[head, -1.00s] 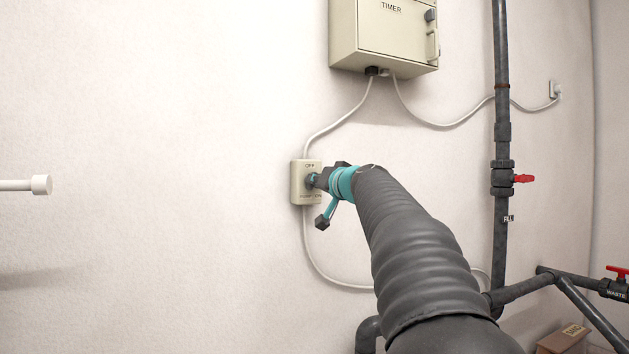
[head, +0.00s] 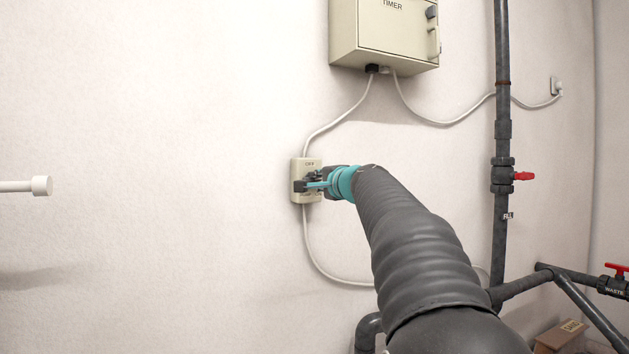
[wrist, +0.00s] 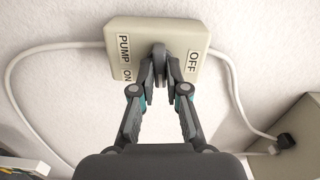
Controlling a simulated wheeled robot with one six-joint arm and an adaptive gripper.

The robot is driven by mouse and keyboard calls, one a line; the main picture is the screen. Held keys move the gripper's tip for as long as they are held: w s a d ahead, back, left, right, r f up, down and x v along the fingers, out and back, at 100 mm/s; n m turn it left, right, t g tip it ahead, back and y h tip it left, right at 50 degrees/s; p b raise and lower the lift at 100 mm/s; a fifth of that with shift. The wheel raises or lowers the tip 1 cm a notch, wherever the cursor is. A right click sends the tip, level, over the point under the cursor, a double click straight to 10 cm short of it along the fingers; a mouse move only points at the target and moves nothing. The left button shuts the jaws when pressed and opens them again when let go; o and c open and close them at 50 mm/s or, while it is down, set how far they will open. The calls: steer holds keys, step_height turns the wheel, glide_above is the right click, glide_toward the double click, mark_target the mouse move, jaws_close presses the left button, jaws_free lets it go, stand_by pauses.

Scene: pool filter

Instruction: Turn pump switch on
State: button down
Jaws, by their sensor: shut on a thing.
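The pump switch is a cream box on the wall, seen in the head view (head: 298,169) and in the wrist view (wrist: 118,40). Its labels read PUMP, ON and OFF. A dark grey knob (wrist: 159,52) sits at the middle of its face. My gripper (wrist: 160,80) is at the switch with both fingertips closed in around the knob, one on each side. In the head view my gripper (head: 308,184) covers the lower right of the box, so the knob's pointing direction is hard to tell.
A TIMER box (head: 385,35) hangs above, joined to the switch by a white cable (head: 335,125). A dark vertical pipe (head: 502,130) with a red-handled valve (head: 523,176) stands to the right. A white rod (head: 40,186) juts in at left. The wall around the switch is clear.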

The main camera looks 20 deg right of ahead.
steer(key=c, duration=1.3)
jaws_free()
steer(key=shift+c, duration=0.2)
steer(key=s+b, duration=0.3)
steer(key=s, duration=0.3)
steer(key=shift+d, duration=0.15)
